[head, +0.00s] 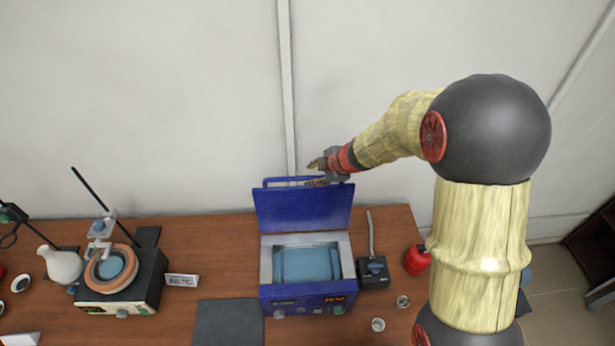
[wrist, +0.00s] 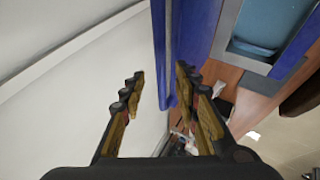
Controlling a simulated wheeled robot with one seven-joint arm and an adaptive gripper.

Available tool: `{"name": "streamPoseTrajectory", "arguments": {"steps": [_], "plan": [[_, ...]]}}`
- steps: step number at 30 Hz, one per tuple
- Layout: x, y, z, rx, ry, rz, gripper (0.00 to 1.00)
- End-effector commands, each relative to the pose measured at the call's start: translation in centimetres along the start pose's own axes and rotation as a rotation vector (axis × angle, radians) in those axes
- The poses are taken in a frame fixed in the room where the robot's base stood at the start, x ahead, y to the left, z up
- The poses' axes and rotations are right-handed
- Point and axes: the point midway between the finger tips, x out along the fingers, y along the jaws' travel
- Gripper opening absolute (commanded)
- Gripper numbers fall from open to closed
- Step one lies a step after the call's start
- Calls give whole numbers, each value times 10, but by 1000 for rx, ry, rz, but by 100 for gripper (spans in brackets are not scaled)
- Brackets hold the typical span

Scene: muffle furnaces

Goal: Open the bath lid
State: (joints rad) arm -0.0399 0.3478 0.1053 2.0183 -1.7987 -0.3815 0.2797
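The bath (head: 307,303) is a blue box with a pale steel rim and water inside, on the wooden table. Its blue lid (head: 303,210) stands raised at the back edge, roughly upright, and the water basin is uncovered. A blue bar handle (head: 283,181) runs along the lid's top edge. My gripper (head: 314,172) is at the top right of the lid, close to the handle. In the wrist view my gripper (wrist: 160,92) has its fingers spread apart, with the blue lid edge (wrist: 165,60) showing beyond and between them. I cannot tell whether a finger touches it.
A hotplate (head: 125,290) with a terracotta-coloured bowl and a stand is at the left, beside a "60 °C" card (head: 182,281). A small dark device (head: 373,272) and a red bottle (head: 416,260) are right of the bath. The wall is close behind.

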Motion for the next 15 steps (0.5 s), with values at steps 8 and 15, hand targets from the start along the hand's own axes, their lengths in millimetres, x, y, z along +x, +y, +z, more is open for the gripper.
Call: {"name": "streamPoseTrajectory", "arguments": {"steps": [8, 15], "plan": [[-42, 0, 0, 1, 0, 1, 31], [-51, 0, 1, 2, -1, -1, 31]]}}
